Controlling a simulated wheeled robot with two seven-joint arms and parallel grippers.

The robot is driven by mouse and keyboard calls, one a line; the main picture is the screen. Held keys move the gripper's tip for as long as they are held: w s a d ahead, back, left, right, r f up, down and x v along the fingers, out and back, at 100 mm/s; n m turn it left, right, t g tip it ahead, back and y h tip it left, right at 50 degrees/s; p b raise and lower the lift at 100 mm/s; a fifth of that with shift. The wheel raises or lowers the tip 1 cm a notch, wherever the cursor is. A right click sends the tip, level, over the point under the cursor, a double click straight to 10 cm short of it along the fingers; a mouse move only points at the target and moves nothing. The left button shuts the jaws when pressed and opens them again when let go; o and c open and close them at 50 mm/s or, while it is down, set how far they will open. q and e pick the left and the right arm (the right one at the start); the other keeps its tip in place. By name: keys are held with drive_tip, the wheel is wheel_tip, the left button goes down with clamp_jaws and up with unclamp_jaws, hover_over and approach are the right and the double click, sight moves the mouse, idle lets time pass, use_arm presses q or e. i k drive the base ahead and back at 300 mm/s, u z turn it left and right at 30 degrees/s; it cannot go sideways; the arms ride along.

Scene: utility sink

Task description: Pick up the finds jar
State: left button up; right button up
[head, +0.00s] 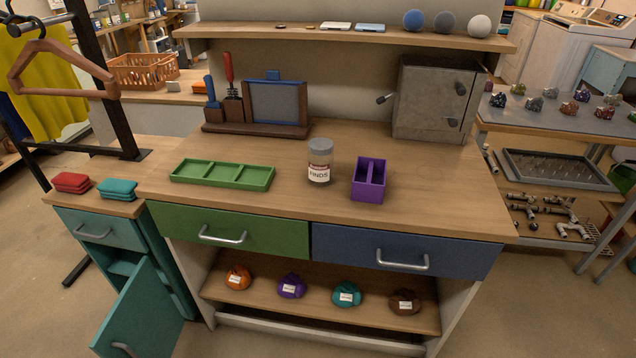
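The finds jar (320,161) stands upright on the wooden bench top (300,208), near its middle. It is a clear jar with a grey lid and a white label that reads "FINDS". A green divided tray (222,175) lies to its left, and a purple two-compartment box (369,180) stands close to its right, apart from it. Neither of my grippers shows in the head view, and nothing touches the jar.
A wooden rack with a framed panel (275,102) and a grey metal cabinet (434,100) stand at the back of the bench. A shelf (345,37) runs above. Green (230,231) and blue (404,252) drawers are shut below. A teal cabinet door (139,312) hangs open at lower left.

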sight(320, 170)
drive_tip(key=u, duration=0.9)
drive_tip(key=i, duration=0.8)
drive_tip(key=z, duration=0.5)
